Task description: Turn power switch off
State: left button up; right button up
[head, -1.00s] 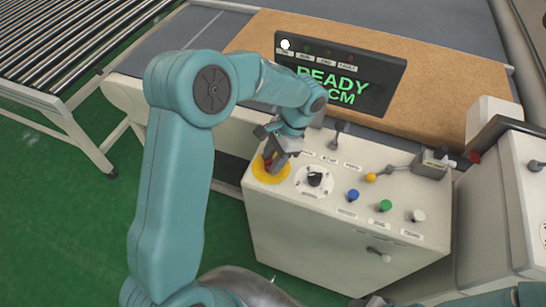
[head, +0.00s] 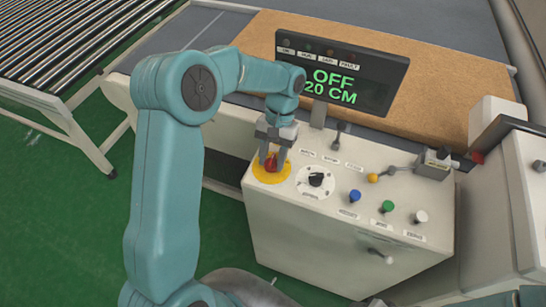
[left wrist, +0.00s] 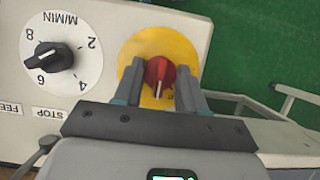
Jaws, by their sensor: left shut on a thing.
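The red power switch (left wrist: 159,76) sits on a yellow round plate (left wrist: 133,46) on the control box; the plate also shows in the head view (head: 264,178). My left gripper (head: 271,163) points down over the plate with its fingers on either side of the red knob. In the left wrist view the gripper (left wrist: 160,88) is shut on the knob, whose white mark points toward the gripper base. The display (head: 340,80) above the box reads "OFF" and "20 CM". My right gripper is not seen.
A black speed dial (head: 315,180) is right beside the switch. A roller conveyor (head: 70,50) stands at the upper left.

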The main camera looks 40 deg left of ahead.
pick_arm(q)
jog(key=n, duration=0.2)
jog(key=n+h, duration=0.1)
jog(key=n, duration=0.1)
jog(key=shift+a+n+t+h+b, duration=0.15)
jog(key=shift+n+t+h+b, duration=0.15)
jog(key=shift+t, duration=0.1)
jog(key=n+t+h, duration=0.1)
jog(key=n, duration=0.3)
jog(key=shift+s+b, duration=0.15)
jog(key=shift+b, duration=0.15)
jog(key=shift+n, duration=0.4)
jog(key=o, duration=1)
jog(key=v, duration=1.6)
jog(key=shift+s+a+r+p, duration=0.15)
jog(key=shift+a+r+p, duration=0.05)
jog(key=shift+a+p, duration=0.1)
